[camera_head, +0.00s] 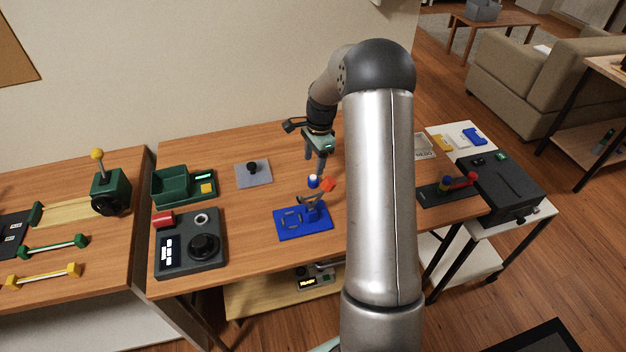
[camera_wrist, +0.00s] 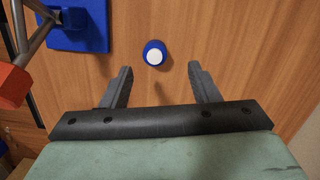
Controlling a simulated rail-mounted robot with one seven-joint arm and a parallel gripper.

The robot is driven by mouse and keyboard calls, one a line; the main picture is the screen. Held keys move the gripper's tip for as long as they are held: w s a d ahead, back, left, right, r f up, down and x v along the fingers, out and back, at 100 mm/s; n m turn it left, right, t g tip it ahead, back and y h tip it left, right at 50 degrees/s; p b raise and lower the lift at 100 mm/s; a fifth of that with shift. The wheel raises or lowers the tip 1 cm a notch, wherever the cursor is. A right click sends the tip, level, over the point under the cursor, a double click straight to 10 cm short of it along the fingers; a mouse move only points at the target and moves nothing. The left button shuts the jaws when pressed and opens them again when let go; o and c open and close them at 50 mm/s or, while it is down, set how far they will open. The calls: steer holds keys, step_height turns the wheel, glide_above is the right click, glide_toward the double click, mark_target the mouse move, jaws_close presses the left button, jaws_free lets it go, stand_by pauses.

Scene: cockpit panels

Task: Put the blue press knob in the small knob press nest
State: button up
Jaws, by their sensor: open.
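The blue press knob (camera_head: 313,181) stands on the wooden table, its white round top facing up. In the wrist view the knob (camera_wrist: 153,53) is just beyond the fingertips, roughly centred between them. My gripper (camera_head: 316,165) is open and empty, pointing down above and near the knob; its two fingers show in the wrist view (camera_wrist: 159,70). The small knob press is a blue base (camera_head: 318,233) with a grey lever and red handle end (camera_head: 328,184). A square outline (camera_head: 291,220) on its left part may be the nest. Part of the base (camera_wrist: 92,25) also shows in the wrist view.
The red lever end (camera_wrist: 12,85) rises close to my gripper's left in the wrist view. A grey plate with a black knob (camera_head: 252,168) and a dark control box (camera_head: 190,241) lie to the left. My arm hides part of the table's right side.

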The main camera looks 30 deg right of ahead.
mark_target(313, 178)
steer(key=shift+s+a+f+p, duration=0.2)
steer(key=shift+f+p, duration=0.25)
steer(key=shift+f, duration=1)
steer(key=shift+s+a+f+p, duration=0.15)
steer(key=shift+f+p, duration=0.3)
steer(key=shift+f, duration=1)
steer(key=shift+d, duration=0.1)
steer(key=c, duration=1.1)
steer(key=shift+r, duration=0.1)
steer(key=shift+c, duration=0.2)
